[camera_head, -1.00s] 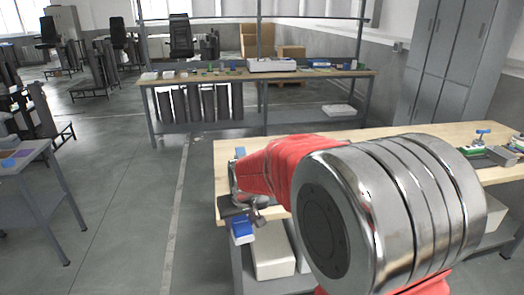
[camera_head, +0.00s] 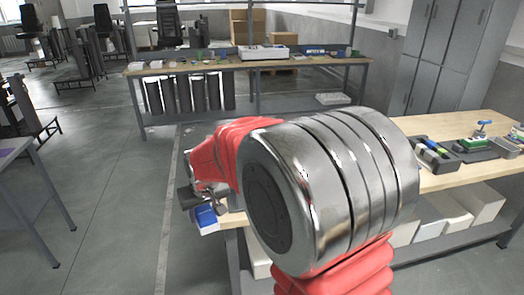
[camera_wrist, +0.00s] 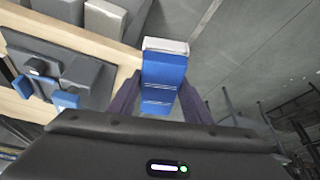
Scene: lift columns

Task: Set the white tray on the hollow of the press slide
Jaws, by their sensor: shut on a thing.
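My gripper (camera_wrist: 160,100) is shut on a small piece with a blue top and a white edge, which I take to be the white tray (camera_wrist: 166,45). It sits between the dark fingers in the wrist view. In the head view the blue-and-white piece (camera_head: 207,219) hangs below my gripper, off the left end of the wooden workbench. A dark grey fixture with blue handles (camera_wrist: 68,72) lies on the bench at the left of the wrist view, apart from the tray. I cannot tell whether it is the press slide; no hollow shows clearly.
The near workbench (camera_head: 455,178) carries a dark organizer (camera_head: 437,158) and a green item (camera_head: 477,143) at right. White boxes (camera_head: 480,200) stand on its lower shelf. My arm hides the bench's middle. Open floor (camera_head: 120,200) lies at left, with another bench (camera_head: 300,62) behind.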

